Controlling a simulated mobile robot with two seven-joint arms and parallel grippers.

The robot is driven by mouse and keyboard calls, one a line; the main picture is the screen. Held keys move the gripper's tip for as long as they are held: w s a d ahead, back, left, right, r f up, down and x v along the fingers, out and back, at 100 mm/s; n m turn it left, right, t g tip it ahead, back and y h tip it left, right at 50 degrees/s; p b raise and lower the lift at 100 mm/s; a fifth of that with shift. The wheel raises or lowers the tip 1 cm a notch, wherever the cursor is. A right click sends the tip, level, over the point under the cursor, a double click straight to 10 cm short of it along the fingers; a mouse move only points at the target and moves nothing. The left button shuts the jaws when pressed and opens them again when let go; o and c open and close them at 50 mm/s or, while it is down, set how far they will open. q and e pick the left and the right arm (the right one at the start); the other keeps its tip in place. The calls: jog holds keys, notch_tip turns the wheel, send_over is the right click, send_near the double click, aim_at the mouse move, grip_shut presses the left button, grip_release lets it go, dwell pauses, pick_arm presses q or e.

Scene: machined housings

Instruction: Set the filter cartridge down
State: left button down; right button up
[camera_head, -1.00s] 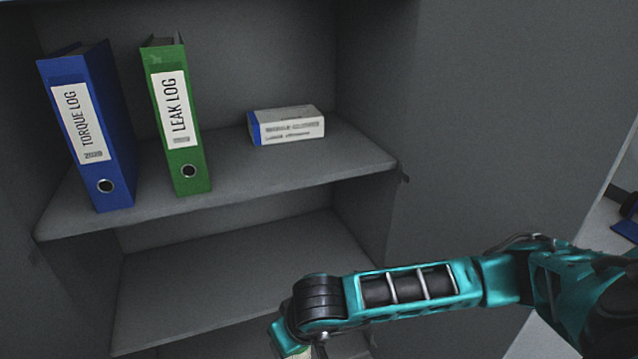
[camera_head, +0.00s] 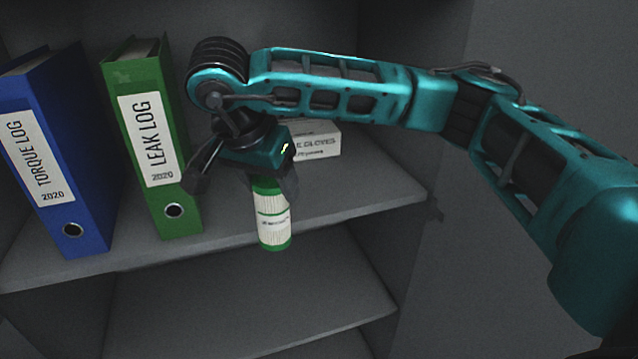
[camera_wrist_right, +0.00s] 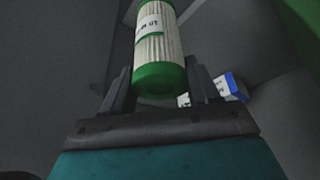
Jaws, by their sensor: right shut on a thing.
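The filter cartridge (camera_head: 272,218) is a white pleated cylinder with green end caps and a label. It hangs upright under my right gripper (camera_head: 266,180), at the front of the upper shelf (camera_head: 350,196), right of the green binder. In the right wrist view the cartridge (camera_wrist_right: 158,50) sits between the two fingers of my right gripper (camera_wrist_right: 160,88), which is shut on it. My left gripper is not in view.
A blue binder (camera_head: 72,215) and a green binder (camera_head: 180,215) stand on the left of the upper shelf. A glove box (camera_head: 318,143) lies behind the gripper, partly hidden; it also shows in the wrist view (camera_wrist_right: 234,86). The lower shelf (camera_head: 250,300) looks empty.

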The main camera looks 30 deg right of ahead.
jog(key=shift+w+d+r, duration=0.45)
jog(key=shift+d+r, duration=0.1)
jog(key=shift+r, duration=0.2)
jog(key=w+d+f+p, duration=0.1)
jog(key=w+d+f, duration=0.1)
jog(key=w+d, duration=0.2)
jog(key=w+d+f+p, duration=0.1)
jog(key=w+d, duration=0.3)
jog(key=d, duration=0.6)
jog(key=shift+w+d+f+p, duration=0.25)
jog(key=shift+w+f+p, duration=0.1)
jog(key=shift+p, duration=0.15)
jog(key=o, duration=1.5)
